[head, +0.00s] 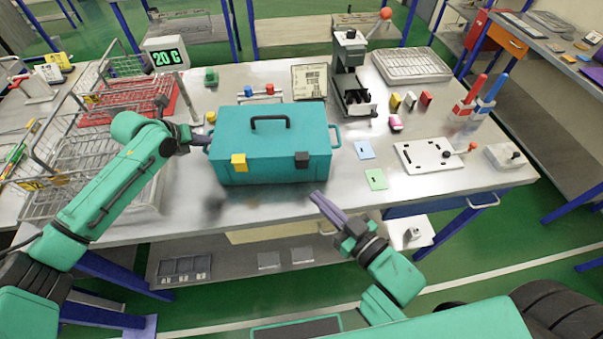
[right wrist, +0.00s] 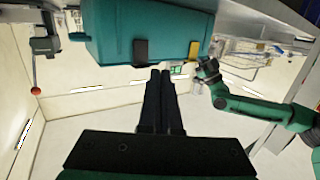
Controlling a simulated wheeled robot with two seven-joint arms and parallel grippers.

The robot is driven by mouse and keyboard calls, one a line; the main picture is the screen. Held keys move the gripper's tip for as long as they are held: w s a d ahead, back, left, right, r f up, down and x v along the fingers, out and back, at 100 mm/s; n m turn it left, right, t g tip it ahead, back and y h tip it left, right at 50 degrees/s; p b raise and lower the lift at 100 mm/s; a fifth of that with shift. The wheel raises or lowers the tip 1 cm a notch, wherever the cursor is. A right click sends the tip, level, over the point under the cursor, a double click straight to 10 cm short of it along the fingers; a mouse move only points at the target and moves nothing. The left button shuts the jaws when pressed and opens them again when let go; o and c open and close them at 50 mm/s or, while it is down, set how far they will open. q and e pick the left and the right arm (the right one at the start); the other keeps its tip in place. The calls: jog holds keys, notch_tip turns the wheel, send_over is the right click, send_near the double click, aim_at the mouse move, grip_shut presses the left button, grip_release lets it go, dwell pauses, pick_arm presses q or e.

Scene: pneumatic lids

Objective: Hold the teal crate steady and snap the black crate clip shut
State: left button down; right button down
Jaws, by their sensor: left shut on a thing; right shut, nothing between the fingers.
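The teal crate (head: 270,142) stands on the steel bench with its lid down and a black handle on top. The black crate clip (head: 302,160) is on its front face, right of centre; it also shows in the right wrist view (right wrist: 140,51). I cannot tell whether the clip is latched. My left gripper (head: 203,141) is shut on the crate's left side handle, which the fingers mostly hide. My right gripper (head: 314,196) is shut and empty, in front of and below the black clip, apart from it. Its closed fingers (right wrist: 160,73) point toward the crate.
A yellow clip (head: 239,163) sits on the crate's front, left of the black one. Wire baskets (head: 70,160) stand at left. Blue and green cards (head: 376,179) and a white plate (head: 428,155) lie to the right.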

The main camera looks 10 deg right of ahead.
pick_arm(q)
jog(key=c, duration=0.8)
grip_release()
pick_arm(e)
jog(key=v, duration=0.4)
pick_arm(q)
jog(key=v, duration=1.2)
pick_arm(e)
jog(key=shift+s, duration=0.1)
